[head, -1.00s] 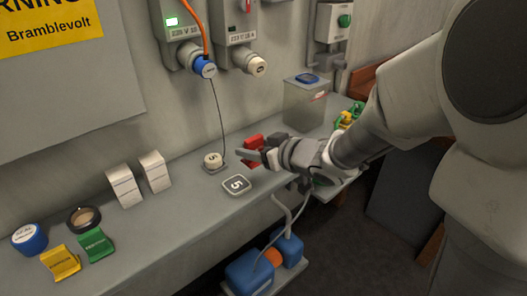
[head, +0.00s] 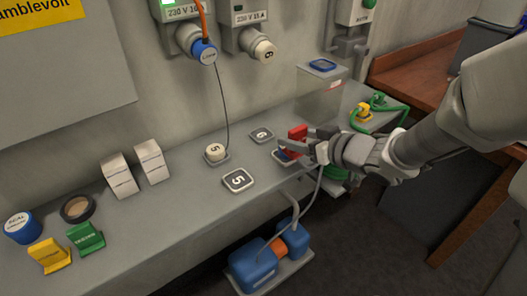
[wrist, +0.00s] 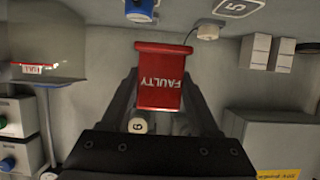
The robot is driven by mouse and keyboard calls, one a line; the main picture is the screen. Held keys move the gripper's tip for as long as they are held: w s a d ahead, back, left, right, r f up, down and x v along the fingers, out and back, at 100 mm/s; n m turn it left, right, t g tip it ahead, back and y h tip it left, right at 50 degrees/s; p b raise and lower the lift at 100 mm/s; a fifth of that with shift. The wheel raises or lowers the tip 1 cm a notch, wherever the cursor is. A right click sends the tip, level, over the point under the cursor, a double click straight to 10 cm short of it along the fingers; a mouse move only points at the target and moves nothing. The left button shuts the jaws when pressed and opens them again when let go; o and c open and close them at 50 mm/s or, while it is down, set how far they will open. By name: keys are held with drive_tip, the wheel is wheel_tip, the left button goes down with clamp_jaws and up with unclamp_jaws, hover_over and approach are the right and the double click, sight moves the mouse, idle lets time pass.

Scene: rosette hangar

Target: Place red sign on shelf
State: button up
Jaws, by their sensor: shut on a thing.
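My gripper (head: 290,148) is shut on the red sign (head: 298,133) above the right part of the long grey shelf (head: 190,195). In the wrist view the red sign (wrist: 160,82) faces the camera between my fingers, with "FAULTY" in white letters. In the head view my fingers hide part of it. I cannot tell whether its lower edge touches anything. A yellow sign (head: 49,255) and a green sign (head: 86,238) stand at the shelf's left end.
White boxes (head: 119,175) stand farther left. Bare shelf lies between them and the 5 tile.

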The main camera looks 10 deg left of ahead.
drive_tip(key=b, duration=0.3)
hover_over(262, 168)
wheel_tip(262, 168, down, 6)
drive_tip(key=shift+s+r, duration=0.1)
drive_tip(key=shift+r, duration=0.1)
drive_tip(key=shift+f+b, duration=1.05)
drive_tip(key=shift+f, duration=0.9)
drive_tip(key=shift+f, duration=0.1)
drive_tip(key=shift+f, duration=0.2)
drive_tip(key=o, duration=1.4)
drive_tip(key=shift+r, duration=0.1)
drive_tip(key=shift+c, duration=0.2)
drive_tip(key=shift+r, duration=0.15)
